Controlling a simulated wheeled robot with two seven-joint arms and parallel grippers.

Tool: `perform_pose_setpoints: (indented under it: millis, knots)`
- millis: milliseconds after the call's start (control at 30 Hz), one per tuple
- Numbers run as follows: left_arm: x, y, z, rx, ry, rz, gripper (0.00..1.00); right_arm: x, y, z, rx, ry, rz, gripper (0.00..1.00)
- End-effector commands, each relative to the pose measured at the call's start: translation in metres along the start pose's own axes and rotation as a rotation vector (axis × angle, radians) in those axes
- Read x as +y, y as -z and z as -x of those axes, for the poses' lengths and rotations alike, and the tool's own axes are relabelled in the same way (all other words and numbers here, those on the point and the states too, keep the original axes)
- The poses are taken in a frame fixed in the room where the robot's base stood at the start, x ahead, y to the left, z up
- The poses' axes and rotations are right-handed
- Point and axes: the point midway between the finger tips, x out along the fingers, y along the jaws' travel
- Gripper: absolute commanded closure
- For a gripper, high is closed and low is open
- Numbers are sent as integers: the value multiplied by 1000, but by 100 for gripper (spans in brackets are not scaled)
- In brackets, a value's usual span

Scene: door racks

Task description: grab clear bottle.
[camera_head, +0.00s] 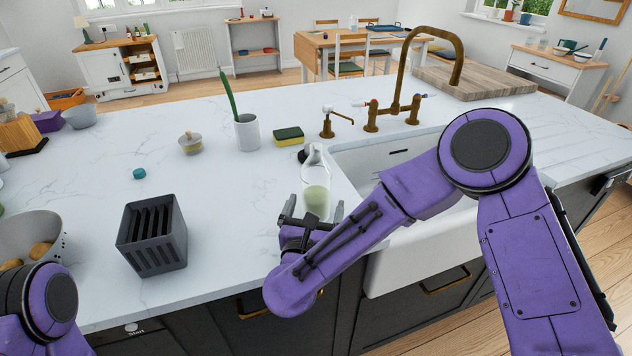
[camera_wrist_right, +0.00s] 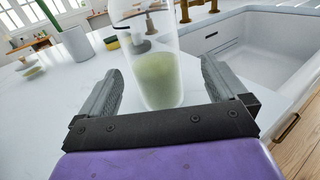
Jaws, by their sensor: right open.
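A clear bottle (camera_head: 316,190) with pale green liquid in its lower part stands upright on the white counter, by the left edge of the sink. My right gripper (camera_head: 312,208) is open at the near side of the bottle. In the right wrist view the bottle (camera_wrist_right: 158,75) stands between and slightly beyond the two fingers of the gripper (camera_wrist_right: 162,85), with a visible gap at each side. The bottle's top is cut off in that view. My left arm shows at the lower left of the head view, but its gripper is out of view.
A white sink (camera_head: 405,240) with a brass tap (camera_head: 400,105) lies right of the bottle. A sponge (camera_head: 288,136) and a white cup (camera_head: 247,132) stand behind it. A dark slotted holder (camera_head: 152,235) stands to the left, with clear counter between.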

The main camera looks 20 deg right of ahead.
Motion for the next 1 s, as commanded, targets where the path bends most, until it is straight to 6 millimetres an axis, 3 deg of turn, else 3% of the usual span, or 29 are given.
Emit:
perform_pose_setpoints:
  millis: [400, 667, 867, 1000]
  knots:
    - [-3, 12, 30, 0, 0, 0, 0, 4, -2, -61, 1, 3, 1, 1]
    - [-2, 12, 28, 0, 0, 0, 0, 3, 1, -66, 0, 2, 2, 1]
    - [-3, 12, 28, 0, 0, 0, 0, 3, 1, -65, 0, 1, 2, 66]
    - [-3, 12, 29, 0, 0, 0, 0, 3, 0, -65, -1, 1, 1, 68]
